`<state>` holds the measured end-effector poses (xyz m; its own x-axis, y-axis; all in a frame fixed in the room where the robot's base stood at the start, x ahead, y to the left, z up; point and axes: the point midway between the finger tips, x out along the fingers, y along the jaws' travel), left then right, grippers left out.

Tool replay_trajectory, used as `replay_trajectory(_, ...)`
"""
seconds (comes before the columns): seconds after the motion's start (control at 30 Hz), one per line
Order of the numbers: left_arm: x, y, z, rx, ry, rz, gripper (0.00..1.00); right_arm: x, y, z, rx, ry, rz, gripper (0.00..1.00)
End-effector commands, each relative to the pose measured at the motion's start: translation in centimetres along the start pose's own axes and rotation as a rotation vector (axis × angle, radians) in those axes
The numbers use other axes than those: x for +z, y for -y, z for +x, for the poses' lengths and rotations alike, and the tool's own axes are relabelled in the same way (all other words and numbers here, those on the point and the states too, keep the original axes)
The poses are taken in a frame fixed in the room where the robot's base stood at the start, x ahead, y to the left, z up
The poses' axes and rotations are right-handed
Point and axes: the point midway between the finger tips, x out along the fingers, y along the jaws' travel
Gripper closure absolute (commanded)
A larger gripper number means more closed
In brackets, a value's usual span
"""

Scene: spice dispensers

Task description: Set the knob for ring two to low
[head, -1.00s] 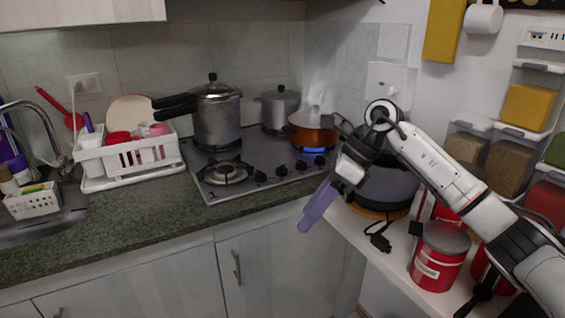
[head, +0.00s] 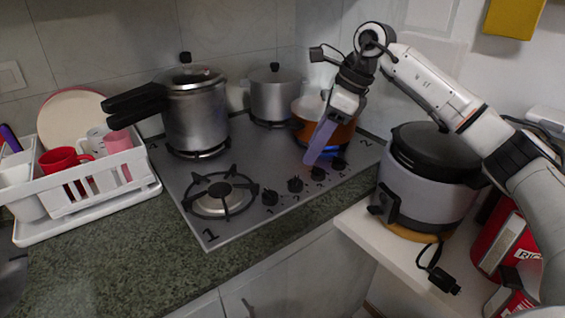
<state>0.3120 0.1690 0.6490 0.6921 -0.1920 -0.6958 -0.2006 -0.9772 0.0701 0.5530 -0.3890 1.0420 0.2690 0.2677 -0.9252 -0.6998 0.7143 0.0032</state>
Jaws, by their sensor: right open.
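The stove (head: 262,145) has a row of dark knobs along its front edge: a left one (head: 270,198), a second (head: 295,184), a third (head: 318,173) and a rightmost one (head: 339,163). My right gripper (head: 314,156), with purple fingers, is open and points down just above and behind the third knob. Contact cannot be told, and the fingers overlap in this view. My left gripper is out of view.
A pressure cooker (head: 195,120) and a steel pot (head: 274,97) stand at the back of the stove. An unlit burner (head: 220,196) is front left. A dish rack (head: 95,185) stands left, a rice cooker (head: 425,190) right. The counter front (head: 150,250) is clear.

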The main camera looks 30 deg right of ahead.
Motion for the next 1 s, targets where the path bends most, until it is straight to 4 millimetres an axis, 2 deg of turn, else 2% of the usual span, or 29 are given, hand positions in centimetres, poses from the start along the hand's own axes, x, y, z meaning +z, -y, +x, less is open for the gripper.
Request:
replay_trajectory(0.27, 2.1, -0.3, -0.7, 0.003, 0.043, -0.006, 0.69, 0.0, -0.1, 4.2, 0.005, -0.003, -0.001, 0.51)
replay_trajectory(0.4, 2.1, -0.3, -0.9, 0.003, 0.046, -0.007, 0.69, 0.0, -0.1, 6.7, 0.004, -0.002, -0.001, 0.51)
replay_trajectory(0.6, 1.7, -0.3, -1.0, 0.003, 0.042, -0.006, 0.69, 0.0, -0.1, 9.3, 0.002, -0.001, 0.000, 0.51)
replay_trajectory(0.73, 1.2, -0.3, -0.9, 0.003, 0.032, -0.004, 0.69, 0.0, -0.1, 10.0, 0.002, -0.001, 0.000, 0.51)
replay_trajectory(1.0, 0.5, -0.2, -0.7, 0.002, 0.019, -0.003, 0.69, 0.0, -0.1, 10.1, 0.001, 0.000, -0.001, 0.51)
